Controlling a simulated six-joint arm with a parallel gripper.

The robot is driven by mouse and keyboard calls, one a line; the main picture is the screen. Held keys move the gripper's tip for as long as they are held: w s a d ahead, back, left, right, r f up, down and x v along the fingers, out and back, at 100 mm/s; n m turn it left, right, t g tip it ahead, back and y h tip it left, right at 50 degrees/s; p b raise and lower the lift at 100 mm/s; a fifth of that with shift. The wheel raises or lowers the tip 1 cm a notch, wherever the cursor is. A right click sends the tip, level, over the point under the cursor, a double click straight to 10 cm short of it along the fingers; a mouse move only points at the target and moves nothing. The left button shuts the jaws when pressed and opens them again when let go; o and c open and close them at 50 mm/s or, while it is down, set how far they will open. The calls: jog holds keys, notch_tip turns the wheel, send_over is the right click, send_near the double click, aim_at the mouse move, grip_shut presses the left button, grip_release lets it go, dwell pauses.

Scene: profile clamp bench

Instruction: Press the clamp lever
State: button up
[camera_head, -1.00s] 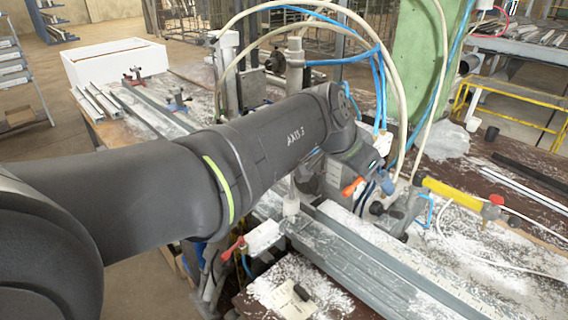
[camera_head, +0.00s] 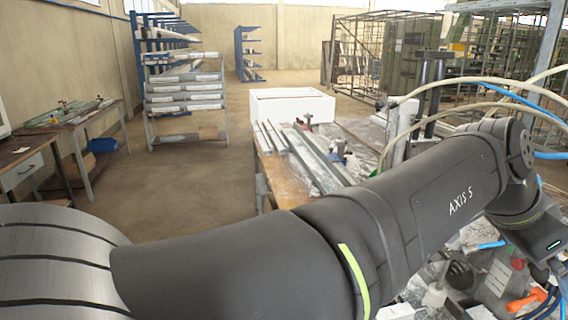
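The fingers of my gripper do not show; only my dark arm and its wrist, at the right edge, are in view. An orange handle (camera_head: 526,300) shows low at the right edge, below my wrist. I cannot tell whether it is the clamp lever or whether my gripper touches it. The lower part of the clamp bench is cut off by the picture's bottom edge and partly hidden by my arm.
A white box (camera_head: 291,107) stands at the far end of the bench, near metal profiles (camera_head: 318,165). Blue and pale hoses loop above my wrist. A profile rack (camera_head: 186,97) and a side table (camera_head: 60,130) stand at left. The floor (camera_head: 190,180) between is clear.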

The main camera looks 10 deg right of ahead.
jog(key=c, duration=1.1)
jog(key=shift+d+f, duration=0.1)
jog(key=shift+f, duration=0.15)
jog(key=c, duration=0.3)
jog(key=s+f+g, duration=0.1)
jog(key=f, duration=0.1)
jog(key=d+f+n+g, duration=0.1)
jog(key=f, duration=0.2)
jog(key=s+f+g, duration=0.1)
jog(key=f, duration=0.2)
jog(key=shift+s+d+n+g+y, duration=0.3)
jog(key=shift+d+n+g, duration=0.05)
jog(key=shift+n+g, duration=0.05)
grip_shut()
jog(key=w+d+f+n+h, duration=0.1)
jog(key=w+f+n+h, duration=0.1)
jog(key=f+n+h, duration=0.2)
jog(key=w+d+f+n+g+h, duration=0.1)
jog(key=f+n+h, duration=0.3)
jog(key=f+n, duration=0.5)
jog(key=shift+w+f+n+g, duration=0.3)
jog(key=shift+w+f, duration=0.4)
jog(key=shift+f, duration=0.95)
